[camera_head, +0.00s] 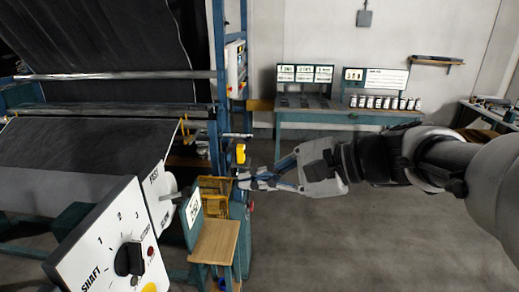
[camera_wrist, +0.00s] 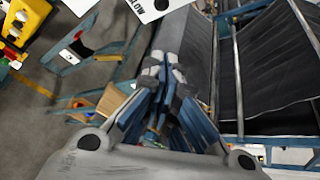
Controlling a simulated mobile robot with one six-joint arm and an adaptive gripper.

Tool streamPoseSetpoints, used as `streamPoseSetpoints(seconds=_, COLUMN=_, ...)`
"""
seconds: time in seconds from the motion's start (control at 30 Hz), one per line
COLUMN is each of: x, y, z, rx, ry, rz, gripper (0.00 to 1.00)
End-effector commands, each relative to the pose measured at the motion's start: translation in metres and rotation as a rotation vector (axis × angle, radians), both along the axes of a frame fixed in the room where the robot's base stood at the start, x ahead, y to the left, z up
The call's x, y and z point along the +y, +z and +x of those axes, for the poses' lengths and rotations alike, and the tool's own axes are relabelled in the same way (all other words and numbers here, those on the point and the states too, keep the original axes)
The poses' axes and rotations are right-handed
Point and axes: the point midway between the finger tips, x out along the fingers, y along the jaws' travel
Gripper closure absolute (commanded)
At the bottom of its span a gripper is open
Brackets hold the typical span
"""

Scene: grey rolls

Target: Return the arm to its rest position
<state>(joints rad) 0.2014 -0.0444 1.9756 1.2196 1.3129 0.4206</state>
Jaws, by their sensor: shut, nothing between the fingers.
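My gripper (camera_head: 250,182) is stretched out to the left from my arm at the right in the head view. Its fingers are closed together with nothing between them. It appears in front of the blue machine frame, near a small yellow part (camera_head: 240,153); I cannot tell the gap in depth. In the wrist view the blue fingers of my gripper (camera_wrist: 166,70) meet at the middle, with the machine's dark cloth beyond them.
A white panel with a dial (camera_head: 125,245) stands at the lower left. A loom-like machine with dark cloth (camera_head: 90,40) fills the left. A wooden-topped stand (camera_head: 215,242) is below my gripper. A teal table (camera_head: 340,115) with several jars stands at the back. The floor (camera_head: 370,235) at lower right is clear.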

Motion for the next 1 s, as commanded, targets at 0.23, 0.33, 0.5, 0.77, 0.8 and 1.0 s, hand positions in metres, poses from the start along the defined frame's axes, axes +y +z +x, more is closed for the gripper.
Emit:
streamPoseSetpoints(seconds=0.23, x=-0.009, y=-0.076, z=-0.070, rx=-0.107, ry=0.128, rz=-0.338, gripper=1.00)
streamPoseSetpoints(seconds=0.33, x=-0.033, y=-0.130, z=-0.116, rx=-0.209, ry=0.243, rz=-0.602, gripper=1.00)
streamPoseSetpoints(seconds=0.5, x=-0.092, y=-0.202, z=-0.172, rx=-0.392, ry=0.460, rz=-1.026, gripper=1.00)
streamPoseSetpoints(seconds=0.77, x=-0.144, y=-0.238, z=-0.197, rx=-0.544, ry=0.655, rz=-1.348, gripper=1.00)
streamPoseSetpoints(seconds=0.8, x=-0.146, y=-0.238, z=-0.198, rx=-0.550, ry=0.664, rz=-1.362, gripper=1.00)
streamPoseSetpoints(seconds=1.0, x=-0.146, y=-0.238, z=-0.198, rx=-0.550, ry=0.664, rz=-1.362, gripper=1.00)
